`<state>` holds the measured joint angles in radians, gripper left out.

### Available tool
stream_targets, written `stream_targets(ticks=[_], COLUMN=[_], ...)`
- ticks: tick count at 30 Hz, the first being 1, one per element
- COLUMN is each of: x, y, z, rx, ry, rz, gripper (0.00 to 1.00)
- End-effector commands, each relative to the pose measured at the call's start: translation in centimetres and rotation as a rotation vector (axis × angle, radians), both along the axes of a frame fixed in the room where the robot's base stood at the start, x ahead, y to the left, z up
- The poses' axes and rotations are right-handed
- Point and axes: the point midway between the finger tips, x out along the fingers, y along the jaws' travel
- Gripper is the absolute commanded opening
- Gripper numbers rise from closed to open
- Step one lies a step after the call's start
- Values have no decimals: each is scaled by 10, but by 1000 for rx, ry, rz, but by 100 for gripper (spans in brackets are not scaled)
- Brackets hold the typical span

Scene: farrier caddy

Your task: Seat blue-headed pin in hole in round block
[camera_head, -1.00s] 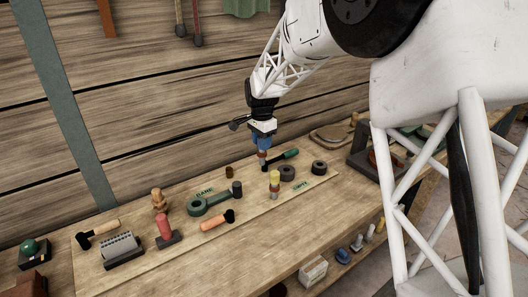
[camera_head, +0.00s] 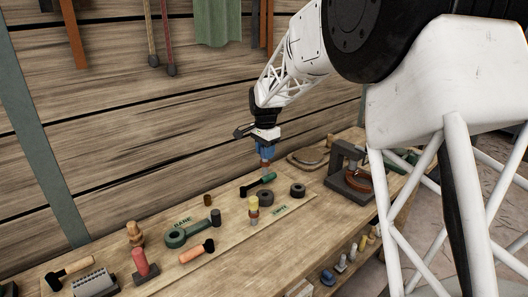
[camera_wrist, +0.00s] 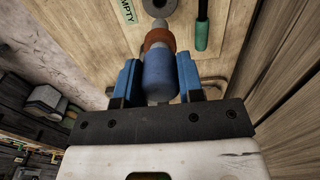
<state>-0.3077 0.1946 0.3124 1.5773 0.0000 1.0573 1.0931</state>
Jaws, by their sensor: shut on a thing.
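My gripper (camera_head: 265,148) is shut on the blue-headed pin (camera_wrist: 159,75). The blue head sits between the blue jaws in the wrist view, with an orange-brown collar (camera_wrist: 158,40) and a grey tip pointing away from the gripper. In the head view the pin's collar (camera_head: 264,167) hangs above the bench, clear of everything. Two dark round blocks stand on the board, one (camera_head: 266,198) nearer and one (camera_head: 298,190) to its right. A round block with a hole (camera_wrist: 158,5) shows partly at the wrist view's top edge, just beyond the tip. The pin is apart from it.
An orange-handled hammer (camera_head: 197,252) and a green ring-shaped tool (camera_head: 179,236) lie to the left. A dark press-like stand (camera_head: 344,165) is at the right.

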Motion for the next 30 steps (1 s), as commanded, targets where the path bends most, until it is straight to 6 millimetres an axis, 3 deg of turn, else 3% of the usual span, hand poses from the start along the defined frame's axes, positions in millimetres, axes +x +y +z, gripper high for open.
stream_targets(ticks=[11, 30], x=[0, 0], y=[0, 0], z=[-8, -45], rx=[0, 0], ry=[0, 0], rz=[0, 0], gripper=[0, 0])
